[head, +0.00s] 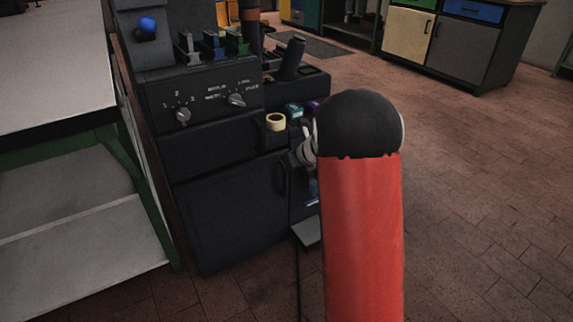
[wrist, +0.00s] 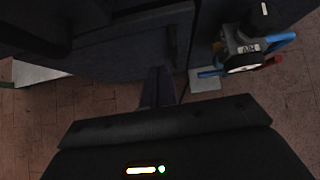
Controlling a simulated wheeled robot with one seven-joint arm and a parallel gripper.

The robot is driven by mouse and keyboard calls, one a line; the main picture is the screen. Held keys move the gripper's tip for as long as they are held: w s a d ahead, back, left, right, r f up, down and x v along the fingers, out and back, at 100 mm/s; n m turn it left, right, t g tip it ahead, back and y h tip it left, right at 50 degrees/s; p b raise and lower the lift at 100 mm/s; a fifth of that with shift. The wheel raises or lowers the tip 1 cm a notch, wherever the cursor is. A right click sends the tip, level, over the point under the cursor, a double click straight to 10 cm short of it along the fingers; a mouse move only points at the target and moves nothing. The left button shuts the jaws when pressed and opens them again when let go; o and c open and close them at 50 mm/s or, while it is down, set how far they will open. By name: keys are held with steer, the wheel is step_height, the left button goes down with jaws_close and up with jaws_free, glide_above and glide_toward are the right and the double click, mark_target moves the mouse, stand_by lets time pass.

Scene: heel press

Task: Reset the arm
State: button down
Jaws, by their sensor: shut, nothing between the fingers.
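My gripper (wrist: 158,87) shows in the wrist view as two dark fingers close together, shut and empty. It hangs in front of the dark heel press cabinet (wrist: 115,45), above the floor. In the head view my red arm with its black rounded joint covers the right front of the press (head: 225,210), and the gripper itself is hidden behind it. The press has two dials, one at the left (head: 183,116) and one at the right (head: 236,100), and a blue ball knob (head: 147,27). A cream round button (head: 276,122) sits at its right corner.
A fitting with blue and red parts (wrist: 240,48) stands right of the fingers in the wrist view. A grey plate (head: 307,232) lies low by the press. A green-framed table (head: 55,85) is close on the left. Brick floor (head: 480,200) is free on the right.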

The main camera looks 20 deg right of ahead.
steer(key=s+d+r+m+t+h, duration=0.1)
steer(key=s+r+m+h, duration=0.2)
steer(key=s+r+m, duration=0.55)
steer(key=s+r+m+t+h, duration=0.1)
steer(key=s+r+m+h, duration=0.3)
steer(key=r+m, duration=0.75)
steer(key=s+a+f+m+g+y, duration=0.1)
steer(key=s+a+f+m, duration=0.1)
steer(key=s+a+m, duration=0.2)
steer(key=s+a+f+m+g+y, duration=0.2)
steer(key=s+m, duration=0.6)
steer(key=s, duration=0.5)
steer(key=s+a+f+m+g+y, duration=0.1)
steer(key=s+a+f+m+g, duration=0.1)
steer(key=s+a+m, duration=0.3)
steer(key=s+f+m, duration=0.1)
steer(key=s, duration=0.2)
steer(key=shift+s+a+m+y, duration=0.2)
steer(key=shift+a+m+y, duration=0.15)
steer(key=shift+m+y, duration=0.05)
steer(key=shift+f, duration=0.1)
